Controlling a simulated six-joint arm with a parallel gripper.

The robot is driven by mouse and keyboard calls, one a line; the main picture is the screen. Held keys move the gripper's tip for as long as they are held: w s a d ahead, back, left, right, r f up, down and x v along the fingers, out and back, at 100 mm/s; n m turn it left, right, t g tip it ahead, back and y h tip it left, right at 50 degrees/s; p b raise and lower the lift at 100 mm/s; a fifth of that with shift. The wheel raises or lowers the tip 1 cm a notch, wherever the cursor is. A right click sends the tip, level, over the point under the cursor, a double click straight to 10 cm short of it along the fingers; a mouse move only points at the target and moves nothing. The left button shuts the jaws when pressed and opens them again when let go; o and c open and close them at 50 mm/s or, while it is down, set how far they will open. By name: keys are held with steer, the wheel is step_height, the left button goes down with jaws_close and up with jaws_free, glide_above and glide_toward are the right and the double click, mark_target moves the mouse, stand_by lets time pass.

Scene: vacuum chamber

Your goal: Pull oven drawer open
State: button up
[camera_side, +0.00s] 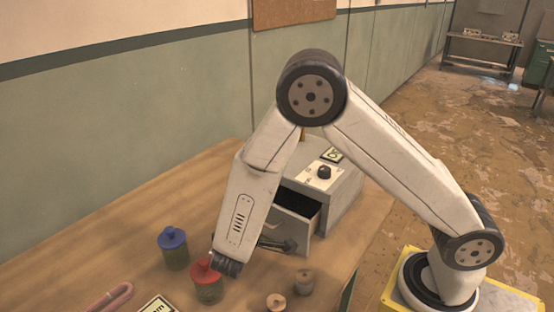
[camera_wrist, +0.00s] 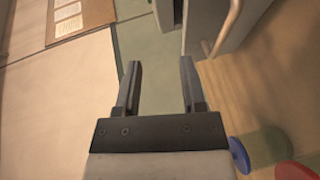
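The oven (camera_side: 345,180) is a grey box with a black knob and a small panel on top, standing on the wooden table. Its drawer (camera_side: 284,222) is pulled partly out, and the dark inside shows. A pale handle bar (camera_wrist: 226,28) on a grey front lies to the right of the right finger, outside the grip.
A blue-lidded jar (camera_side: 174,248) and a red-lidded jar (camera_side: 207,280) stand on the table (camera_side: 130,225) near my wrist. Two small brown pieces, one of them a spool (camera_side: 305,282), sit toward the front edge. A pink curved tube (camera_side: 108,299) lies at left.

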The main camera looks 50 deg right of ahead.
steer(key=s+r, duration=0.4)
steer(key=s, duration=0.5)
steer(key=shift+s+d+r, duration=0.15)
steer(key=w+f, duration=1.1)
steer(key=shift+a+f, duration=0.25)
steer(key=shift+f, duration=0.05)
steer(key=x, duration=0.7)
steer(key=shift+w+d, duration=0.15)
steer(key=shift+d, duration=0.25)
jaws_close()
stand_by(1.4)
